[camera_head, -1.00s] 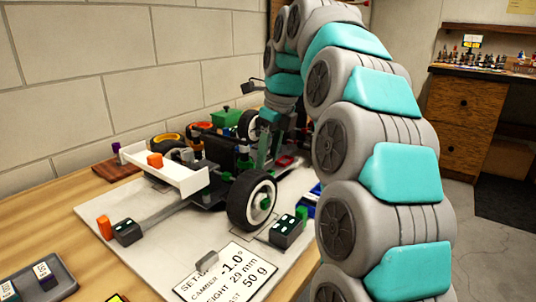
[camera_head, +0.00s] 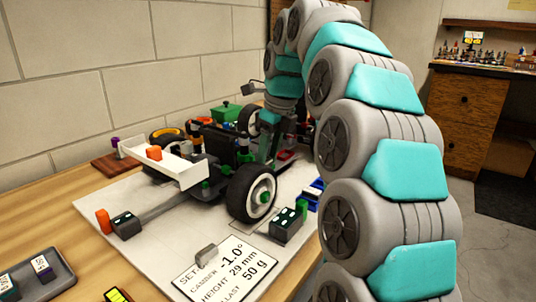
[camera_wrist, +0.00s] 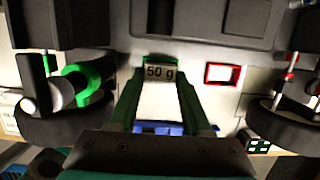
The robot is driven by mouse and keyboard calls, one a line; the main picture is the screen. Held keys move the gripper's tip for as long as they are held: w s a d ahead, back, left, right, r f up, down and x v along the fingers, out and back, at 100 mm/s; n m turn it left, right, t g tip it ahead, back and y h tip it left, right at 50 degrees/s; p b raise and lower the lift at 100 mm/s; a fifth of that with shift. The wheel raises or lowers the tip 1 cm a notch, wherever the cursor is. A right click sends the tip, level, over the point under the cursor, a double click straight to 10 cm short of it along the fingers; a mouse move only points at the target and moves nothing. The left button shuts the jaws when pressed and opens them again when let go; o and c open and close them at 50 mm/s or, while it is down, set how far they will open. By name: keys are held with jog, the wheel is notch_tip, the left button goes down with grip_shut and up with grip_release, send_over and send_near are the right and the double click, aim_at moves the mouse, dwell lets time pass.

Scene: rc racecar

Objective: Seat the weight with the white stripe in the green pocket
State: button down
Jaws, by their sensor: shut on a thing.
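My gripper (camera_wrist: 160,74) is shut on a small grey weight marked "50 g" (camera_wrist: 160,73), held at the fingertips. I cannot make out a white stripe on it. In the head view my gripper (camera_head: 266,152) points down over the far side of the racecar (camera_head: 215,150), and the car hides its tips and the weight. In the wrist view the weight is over the pale area between the two wheels, left of a red-rimmed pocket (camera_wrist: 222,74). I cannot tell whether the weight touches anything below.
Wheels stand close on both sides, the left wheel (camera_wrist: 65,128) beside a green ring (camera_wrist: 98,78). The set-up card (camera_head: 230,268) lies on the pale board (camera_head: 155,262). A grey tray (camera_head: 62,279) with labelled weights is at the lower left. A green box (camera_head: 226,113) stands behind the car.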

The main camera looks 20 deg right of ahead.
jog(key=shift+f, duration=0.1)
jog(key=shift+c, duration=1.3)
grip_release()
jog(key=p+v, duration=0.3)
jog(key=v, duration=0.4)
jog(key=shift+r, duration=0.4)
